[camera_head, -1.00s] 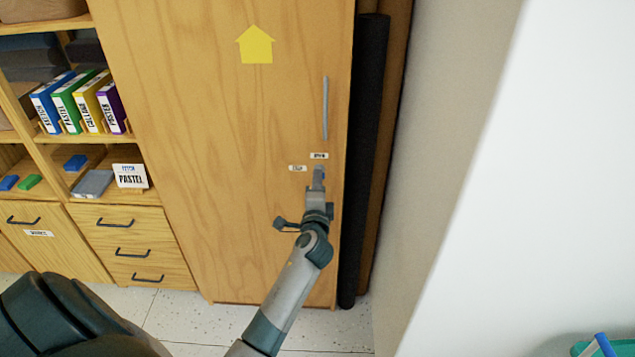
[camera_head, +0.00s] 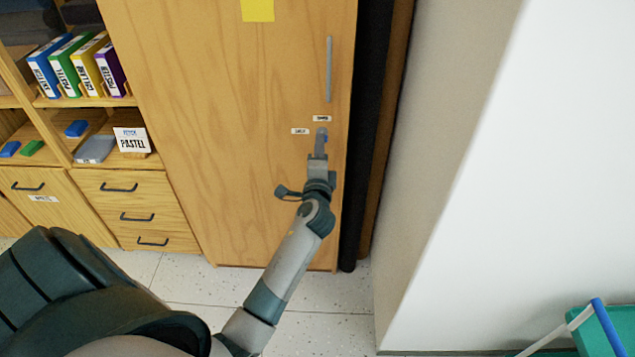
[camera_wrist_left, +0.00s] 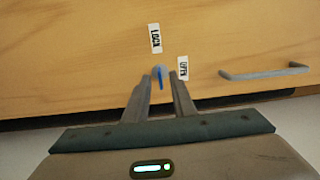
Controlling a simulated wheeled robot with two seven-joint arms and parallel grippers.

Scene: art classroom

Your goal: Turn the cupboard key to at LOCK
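The wooden cupboard door (camera_head: 230,140) carries two small white labels beside the lock. In the left wrist view they read LOCK (camera_wrist_left: 155,38) and OPEN (camera_wrist_left: 183,68). A small round lock with a blue key (camera_wrist_left: 160,78) sits close to both labels. My left gripper (camera_wrist_left: 162,76) is at the lock, with its two fingers apart, one on each side of the key. A gap seems to show beside the key, so I see no firm grip. In the head view the left gripper (camera_head: 320,142) hides most of the key. My right gripper is not in view.
A vertical grey handle (camera_head: 329,70) is above the lock. Dark and brown rolls (camera_head: 368,130) stand right of the cupboard, by a pale wall (camera_head: 440,140). Shelves with binders (camera_head: 75,65) and drawers (camera_head: 135,210) are at the left. A teal container (camera_head: 590,330) is at lower right.

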